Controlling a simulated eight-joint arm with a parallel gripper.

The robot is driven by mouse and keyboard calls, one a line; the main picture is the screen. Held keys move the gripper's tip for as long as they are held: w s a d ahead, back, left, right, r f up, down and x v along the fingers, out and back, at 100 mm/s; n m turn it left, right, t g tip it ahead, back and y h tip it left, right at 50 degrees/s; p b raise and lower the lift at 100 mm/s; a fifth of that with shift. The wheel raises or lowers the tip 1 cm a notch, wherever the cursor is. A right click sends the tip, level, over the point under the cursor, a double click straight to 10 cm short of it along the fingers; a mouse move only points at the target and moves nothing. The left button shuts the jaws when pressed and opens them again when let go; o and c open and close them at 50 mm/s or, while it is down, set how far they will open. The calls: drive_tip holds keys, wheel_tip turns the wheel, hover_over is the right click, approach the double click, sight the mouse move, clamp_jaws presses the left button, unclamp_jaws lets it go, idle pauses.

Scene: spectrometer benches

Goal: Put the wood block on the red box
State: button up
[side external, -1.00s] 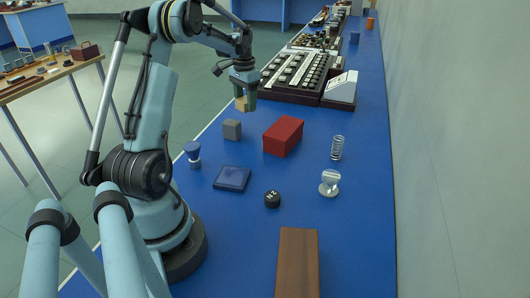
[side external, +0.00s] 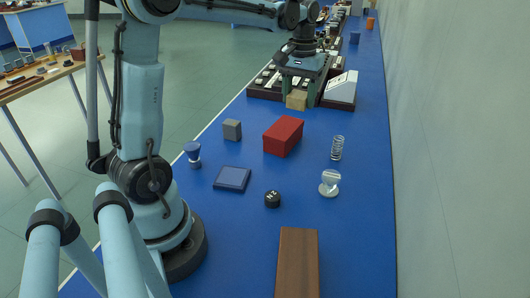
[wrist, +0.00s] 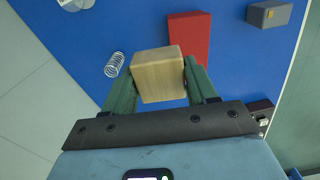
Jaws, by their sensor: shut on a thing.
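The wood block (side external: 296,101) is a pale tan cube held between the fingers of my gripper (side external: 297,94). In the wrist view the wood block (wrist: 159,75) sits between the two green fingertips of my gripper (wrist: 160,82), which touch its sides. The red box (side external: 283,136) lies on the blue bench, nearer the camera than the held block in the side view. In the wrist view the red box (wrist: 190,37) shows just beyond the block and is partly hidden by it. The block appears to be held in the air, apart from the box.
A grey cube (side external: 232,130) stands left of the box, and a metal spring (side external: 337,148) stands to its right. A keyboard-like machine (side external: 340,90) stands behind.

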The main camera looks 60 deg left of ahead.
drive_tip(key=d+r+n, duration=0.1)
drive_tip(key=d+n, duration=0.1)
drive_tip(key=d, duration=0.3)
hover_over(284, 127)
wheel_tip(284, 127, down, 6)
drive_tip(key=shift+d+f, duration=0.1)
drive_tip(key=shift+f, duration=2.15)
drive_tip(key=o, duration=1.1)
drive_tip(key=shift+f, duration=0.1)
drive_tip(key=shift+c, duration=0.2)
